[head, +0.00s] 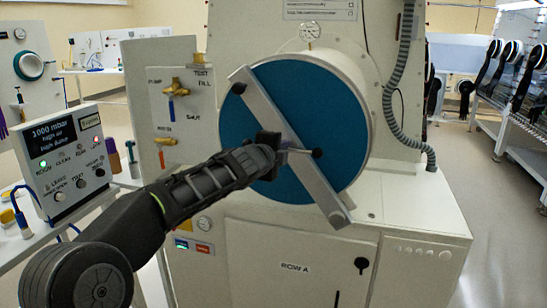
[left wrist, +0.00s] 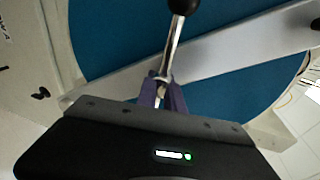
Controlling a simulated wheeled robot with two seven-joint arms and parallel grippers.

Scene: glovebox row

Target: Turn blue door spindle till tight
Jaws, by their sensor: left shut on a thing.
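The round blue door (head: 268,87) closes the white cylinder in the middle of the head view. A grey clamp bar (head: 315,183) lies slantwise across it. The spindle handle (head: 300,151) at the door's centre is a metal rod with a black knob. My left gripper (head: 282,150) is at the door's centre, shut on the spindle handle. In the left wrist view, the purple fingers (left wrist: 170,95) close around the rod (left wrist: 173,45), and the black knob (left wrist: 183,5) sticks out beyond them. The blue door (left wrist: 110,40) fills the background. The spindle's hub is hidden. My right gripper is not in view.
A control box (head: 60,150) reading 1000 mbar stands at the left. A valve panel (head: 177,100) with a brass valve is left of the door. A ribbed grey hose (head: 392,95) runs down right of it. The floor at the right is clear.

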